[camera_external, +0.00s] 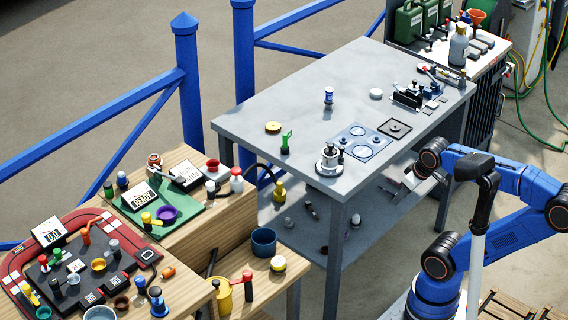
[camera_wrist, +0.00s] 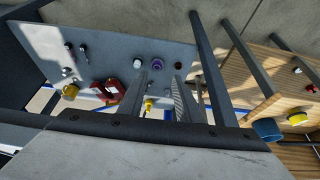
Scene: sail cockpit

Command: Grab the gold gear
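The gold gear (camera_external: 273,127) is a small round gold disc lying flat on the grey workbench top (camera_external: 310,85), near its left end. The gear cannot be made out in the wrist view.
A green piece (camera_external: 286,142), a silver device (camera_external: 329,160), a blue plate with dials (camera_external: 361,142) and a blue bottle (camera_external: 328,97) stand on the bench. A lower shelf holds loose items. A wooden bench (camera_external: 225,240) adjoins at left. The bench top's middle is mostly clear.

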